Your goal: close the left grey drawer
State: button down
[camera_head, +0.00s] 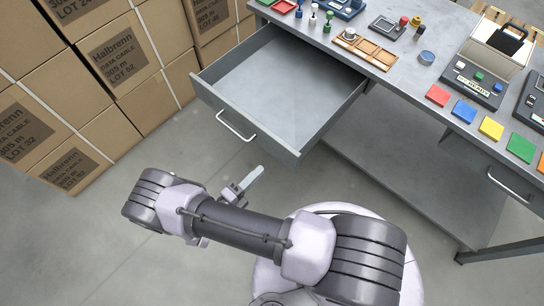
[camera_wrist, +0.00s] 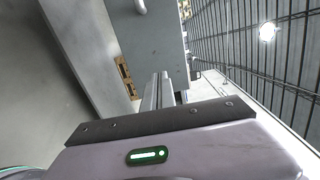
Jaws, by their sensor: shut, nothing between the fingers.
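The left grey drawer (camera_head: 285,75) is pulled far out from under the grey workbench and looks empty inside. Its front panel (camera_head: 262,140) faces the lower left and carries a pale bar handle (camera_head: 236,125). My gripper (camera_head: 257,171) is in front of that panel in the head view, near its right end and apart from the handle. Whether the fingers touch the panel cannot be told. In the wrist view my fingers (camera_wrist: 160,90) are together and empty, with a grey panel (camera_wrist: 155,42) and a handle (camera_wrist: 140,6) beyond them.
Stacked cardboard boxes (camera_head: 115,50) stand close to the drawer's left side. The workbench top (camera_head: 405,75) holds coloured tiles, small pegs, a wooden tray (camera_head: 363,48) and an open case (camera_head: 495,50). A second drawer handle (camera_head: 510,185) is at right. Bare floor lies at lower left.

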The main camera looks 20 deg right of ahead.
aim_at(278, 151)
jog(key=x, duration=0.7)
jog(key=shift+w+d+b, duration=0.2)
jog(key=shift+b, duration=0.2)
